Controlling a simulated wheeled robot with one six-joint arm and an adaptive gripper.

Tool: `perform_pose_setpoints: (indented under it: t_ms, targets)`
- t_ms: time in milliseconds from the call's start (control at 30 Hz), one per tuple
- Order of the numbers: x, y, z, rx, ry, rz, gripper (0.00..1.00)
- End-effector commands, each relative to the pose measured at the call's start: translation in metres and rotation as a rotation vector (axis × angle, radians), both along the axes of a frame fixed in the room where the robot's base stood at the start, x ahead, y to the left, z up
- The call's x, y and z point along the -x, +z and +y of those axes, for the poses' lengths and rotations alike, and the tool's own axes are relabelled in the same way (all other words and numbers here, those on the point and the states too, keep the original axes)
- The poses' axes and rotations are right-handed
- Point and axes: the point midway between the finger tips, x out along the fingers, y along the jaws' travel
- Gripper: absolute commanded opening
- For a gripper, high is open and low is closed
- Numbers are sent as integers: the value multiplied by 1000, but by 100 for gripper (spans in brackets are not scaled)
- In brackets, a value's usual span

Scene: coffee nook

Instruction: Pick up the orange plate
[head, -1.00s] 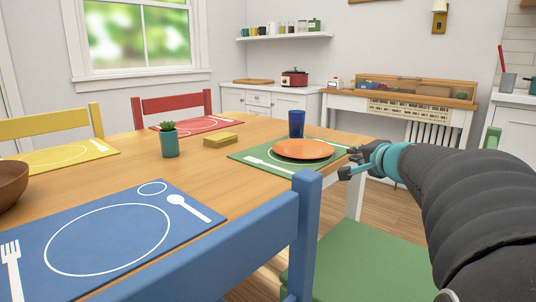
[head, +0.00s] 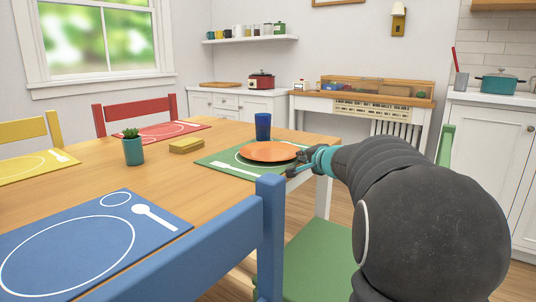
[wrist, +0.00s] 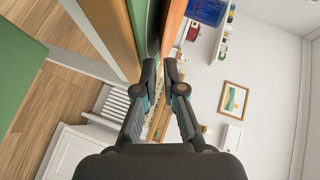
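The orange plate (head: 268,151) is over the green placemat (head: 220,162) at the table's far right corner. Dark shadow shows beneath it, and it looks slightly raised. My gripper (head: 300,166) is at the plate's right rim. In the wrist view, my gripper (wrist: 159,66) has its fingertips close together, one on each side of the rim of the plate (wrist: 173,28). It looks shut on the rim; the exact contact is hard to see. The green placemat also shows there (wrist: 153,25), to the left of the plate.
A blue cup (head: 263,126) stands just behind the plate. A yellow block (head: 186,145) and a potted plant (head: 133,148) stand to the left. A blue chair (head: 271,230) is in front of the table, and a green chair seat (head: 315,262) is below my arm.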

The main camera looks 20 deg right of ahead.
Motion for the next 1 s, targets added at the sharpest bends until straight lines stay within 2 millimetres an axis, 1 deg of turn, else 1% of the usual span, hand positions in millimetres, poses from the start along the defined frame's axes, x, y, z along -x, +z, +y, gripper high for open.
perform_pose_setpoints:
  t_ms: [33, 100, 267, 500, 533, 1000]
  targets:
    - [-7, -1, -1, 0, 2, 2, 8]
    - [-16, -4, -1, 0, 2, 1, 8]
    - [-26, -7, -2, 1, 1, 0, 8]
    - [-27, -7, -2, 1, 0, 1, 8]
    - [-27, -7, -2, 1, 0, 1, 0]
    - [-27, -6, -2, 0, 0, 0, 0]
